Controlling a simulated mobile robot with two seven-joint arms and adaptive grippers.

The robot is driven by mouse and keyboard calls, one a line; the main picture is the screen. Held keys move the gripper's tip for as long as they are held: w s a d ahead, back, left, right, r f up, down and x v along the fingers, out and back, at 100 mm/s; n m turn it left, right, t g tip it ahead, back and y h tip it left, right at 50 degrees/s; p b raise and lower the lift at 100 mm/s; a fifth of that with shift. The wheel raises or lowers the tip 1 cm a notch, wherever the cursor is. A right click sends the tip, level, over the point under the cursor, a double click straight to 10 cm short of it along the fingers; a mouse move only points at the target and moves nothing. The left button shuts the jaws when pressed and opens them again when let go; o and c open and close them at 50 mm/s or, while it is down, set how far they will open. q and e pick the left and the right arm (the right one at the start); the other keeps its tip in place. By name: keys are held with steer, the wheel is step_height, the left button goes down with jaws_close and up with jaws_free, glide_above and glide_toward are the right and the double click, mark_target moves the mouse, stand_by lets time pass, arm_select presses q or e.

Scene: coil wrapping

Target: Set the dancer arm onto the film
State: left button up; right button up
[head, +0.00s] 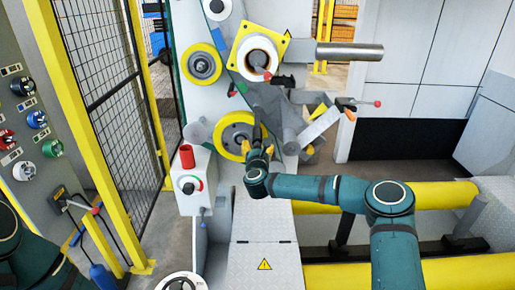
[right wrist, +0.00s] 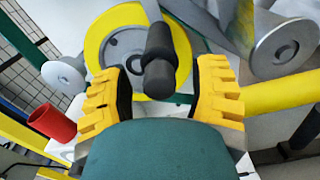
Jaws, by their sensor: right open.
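My right gripper (head: 260,146) is in front of the machine's lower yellow-rimmed wheel (head: 233,134). In the right wrist view its yellow-padded fingers (right wrist: 160,84) are open. A black cylindrical grip (right wrist: 160,66) pokes into the gap between them, with space on both sides. This grip looks like the handle of the dancer arm, whose dark grey bar (head: 268,104) seems to run up behind my gripper in the head view. The film cannot be clearly made out. My left gripper is out of view; only part of my left arm shows at the lower left.
A control box (head: 196,184) with a red cylinder (head: 187,156) on top stands left of my right gripper. A red-tipped lever (head: 362,103) and grey rollers (head: 291,141) are to its right. A yellow-framed mesh fence (head: 112,110) and a switch panel stand at left.

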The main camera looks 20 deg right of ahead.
jaws_close()
steer(key=shift+d, duration=0.1)
